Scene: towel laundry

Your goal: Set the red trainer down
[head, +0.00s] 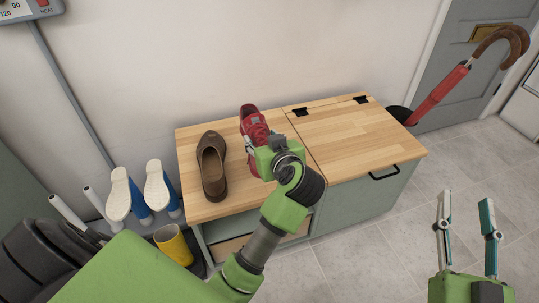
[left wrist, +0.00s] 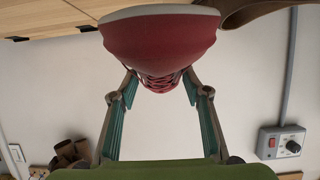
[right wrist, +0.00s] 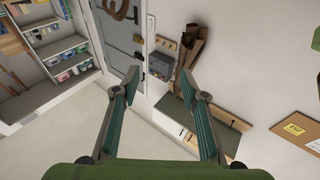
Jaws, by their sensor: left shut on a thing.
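The red trainer (head: 252,122) is at the wooden top of the bench (head: 352,146), near its back, to the right of a brown shoe (head: 226,190). My left gripper (head: 260,140) is shut on it, and the arm hides part of it. In the left wrist view the trainer (left wrist: 160,42) is between the fingertips, laces towards the gripper and pale sole away from it. I cannot tell whether the sole touches the wood. My right gripper (head: 465,198) is open and empty, off to the right above the floor.
The bench's right part has a hinged lid with a black handle (head: 384,173) and is clear.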

